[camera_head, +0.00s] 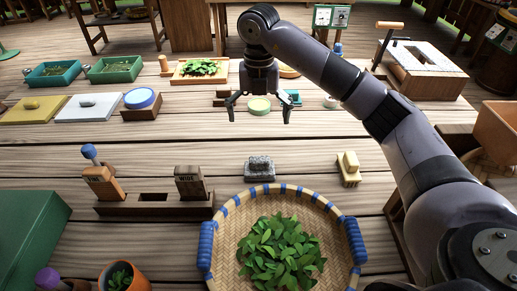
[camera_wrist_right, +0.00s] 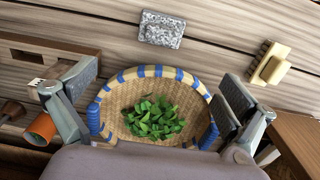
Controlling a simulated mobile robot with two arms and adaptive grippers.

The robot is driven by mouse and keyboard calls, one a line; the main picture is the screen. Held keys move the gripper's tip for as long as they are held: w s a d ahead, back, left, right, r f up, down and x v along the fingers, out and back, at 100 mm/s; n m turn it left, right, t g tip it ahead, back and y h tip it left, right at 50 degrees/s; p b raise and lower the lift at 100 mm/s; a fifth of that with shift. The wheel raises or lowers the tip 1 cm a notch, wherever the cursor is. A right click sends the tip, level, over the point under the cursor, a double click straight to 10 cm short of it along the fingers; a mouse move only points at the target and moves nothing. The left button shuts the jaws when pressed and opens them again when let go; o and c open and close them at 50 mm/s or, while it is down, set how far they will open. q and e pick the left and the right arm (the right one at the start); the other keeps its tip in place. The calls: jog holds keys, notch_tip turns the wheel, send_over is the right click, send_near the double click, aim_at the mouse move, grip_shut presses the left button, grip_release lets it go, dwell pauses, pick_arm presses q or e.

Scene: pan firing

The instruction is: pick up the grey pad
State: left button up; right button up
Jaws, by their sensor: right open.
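The grey pad (camera_head: 259,168) is a speckled grey block lying flat on the wooden table, just behind the woven basket. In the right wrist view the grey pad (camera_wrist_right: 161,29) is near the top middle, fully uncovered, beyond the fingertips. My right gripper (camera_head: 258,118) is open and empty, fingers pointing down, held above the table. In the head view it appears above the pad in the picture. In the wrist view its two fingers (camera_wrist_right: 155,95) stand apart on either side of the basket. My left gripper is not in view.
A basket (camera_head: 214,219) of green leaves has blue-wrapped rims. A yellowish brush (camera_head: 348,168) lies right of the pad. A wooden rack (camera_head: 154,207) with labelled blocks stands left. Small dishes and a leaf tray (camera_head: 181,80) are farther back. Bare planks surround the pad.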

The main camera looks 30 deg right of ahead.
aim_at(259, 158)
notch_tip(259, 158, down, 11)
jog(key=shift+w+p, duration=0.1)
jog(key=shift+p, duration=0.95)
jog(key=shift+f, duration=0.5)
notch_tip(259, 158, down, 4)
jog(key=shift+d+f+p, duration=0.1)
jog(key=shift+f+p, duration=0.05)
jog(key=shift+p, duration=0.65)
jog(key=shift+f, duration=0.45)
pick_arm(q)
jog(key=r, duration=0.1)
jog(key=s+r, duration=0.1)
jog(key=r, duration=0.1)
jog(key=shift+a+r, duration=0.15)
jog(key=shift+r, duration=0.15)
